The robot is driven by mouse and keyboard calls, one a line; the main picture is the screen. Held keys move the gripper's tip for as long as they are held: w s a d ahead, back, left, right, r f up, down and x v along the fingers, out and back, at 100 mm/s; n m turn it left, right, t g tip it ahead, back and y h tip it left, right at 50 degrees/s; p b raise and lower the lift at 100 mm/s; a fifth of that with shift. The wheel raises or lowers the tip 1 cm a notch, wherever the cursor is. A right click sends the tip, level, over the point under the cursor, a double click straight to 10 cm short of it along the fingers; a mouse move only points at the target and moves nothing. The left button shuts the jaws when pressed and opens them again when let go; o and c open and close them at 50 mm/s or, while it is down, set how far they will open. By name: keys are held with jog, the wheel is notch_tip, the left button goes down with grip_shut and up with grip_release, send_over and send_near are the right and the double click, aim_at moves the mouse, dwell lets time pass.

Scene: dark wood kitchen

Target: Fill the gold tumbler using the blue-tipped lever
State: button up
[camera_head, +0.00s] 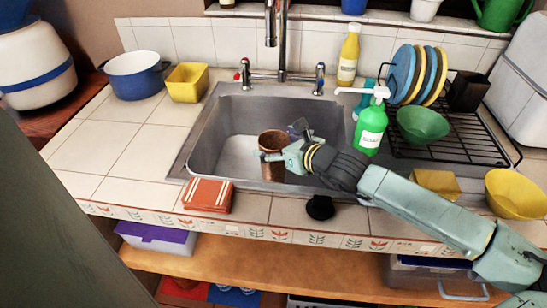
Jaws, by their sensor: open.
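The gold tumbler (272,170), coppery brown, is upright over the sink basin (220,150), near its front. I cannot tell whether it rests on the basin floor. My gripper (277,143) is open at the tumbler's right side, with one finger reaching across its front. Whether the fingers touch it is unclear. The faucet spout (271,38) hangs over the back of the sink, behind the tumbler. The left lever (245,74) has a red tip. No water stream shows.
A green soap bottle (370,128) stands at the sink's right edge, close to my arm. A dish rack (450,140) with plates and a green bowl (422,125) is to the right. A folded orange cloth (208,196) lies on the front counter.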

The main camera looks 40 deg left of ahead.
jog(key=c, duration=2)
